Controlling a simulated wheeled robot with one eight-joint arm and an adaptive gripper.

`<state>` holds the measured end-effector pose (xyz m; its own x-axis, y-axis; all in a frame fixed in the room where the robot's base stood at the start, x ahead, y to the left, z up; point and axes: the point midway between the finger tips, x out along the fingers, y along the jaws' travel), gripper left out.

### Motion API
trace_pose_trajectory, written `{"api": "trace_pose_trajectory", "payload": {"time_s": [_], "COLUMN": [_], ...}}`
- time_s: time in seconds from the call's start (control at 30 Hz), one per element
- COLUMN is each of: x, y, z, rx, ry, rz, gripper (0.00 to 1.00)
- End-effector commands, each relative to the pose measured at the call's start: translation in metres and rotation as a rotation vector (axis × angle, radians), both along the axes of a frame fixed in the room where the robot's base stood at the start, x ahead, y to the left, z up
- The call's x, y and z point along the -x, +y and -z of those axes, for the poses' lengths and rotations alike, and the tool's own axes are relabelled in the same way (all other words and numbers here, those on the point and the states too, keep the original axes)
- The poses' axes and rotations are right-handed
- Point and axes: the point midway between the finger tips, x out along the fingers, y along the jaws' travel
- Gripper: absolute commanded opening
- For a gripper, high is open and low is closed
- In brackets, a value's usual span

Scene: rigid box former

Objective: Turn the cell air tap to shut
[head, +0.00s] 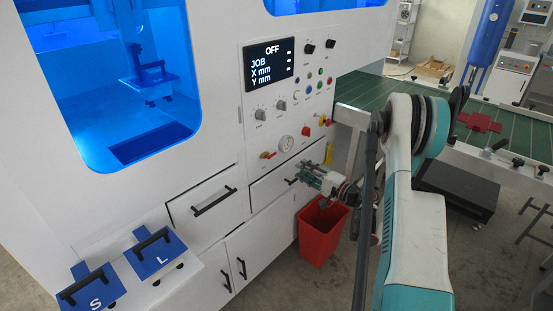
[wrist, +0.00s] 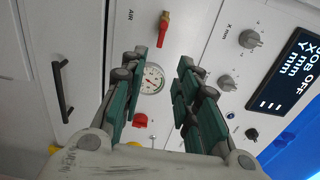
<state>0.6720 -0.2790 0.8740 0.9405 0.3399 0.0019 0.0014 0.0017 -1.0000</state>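The air tap (wrist: 163,28) has a red lever and stands beside the AIR lettering in the wrist view, beyond my gripper's fingertips. In the head view a small red lever (head: 268,155) sits on the white panel, left of the round gauge (head: 286,143). My gripper (head: 308,178) is in front of the panel, below and right of that lever. In the wrist view my gripper (wrist: 162,58) has its fingers well apart with nothing held between them. The gauge (wrist: 152,78) shows through the gap. The tap is apart from both fingers.
The panel carries a dark OFF display (head: 268,63), several knobs and a red button (head: 305,131). A drawer handle (head: 215,201) sticks out at lower left. A red bin (head: 322,232) stands on the floor below my gripper. A green-topped conveyor table (head: 380,92) is behind my arm.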

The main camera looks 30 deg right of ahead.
Motion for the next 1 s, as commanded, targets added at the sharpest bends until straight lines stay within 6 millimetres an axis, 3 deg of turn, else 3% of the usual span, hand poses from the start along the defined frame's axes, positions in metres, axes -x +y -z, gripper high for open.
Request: {"api": "trace_pose_trajectory", "payload": {"time_s": [0.6, 0.8, 1.0], "x": [-0.103, -0.12, -0.124], "y": [0.039, 0.044, 0.046], "z": [0.001, 0.0, -0.001], "rx": [0.002, 0.002, 0.002], "ry": [0.002, 0.002, 0.002], "rz": [-0.003, -0.002, -0.001], "gripper": [0.29, 0.29, 0.29]}}
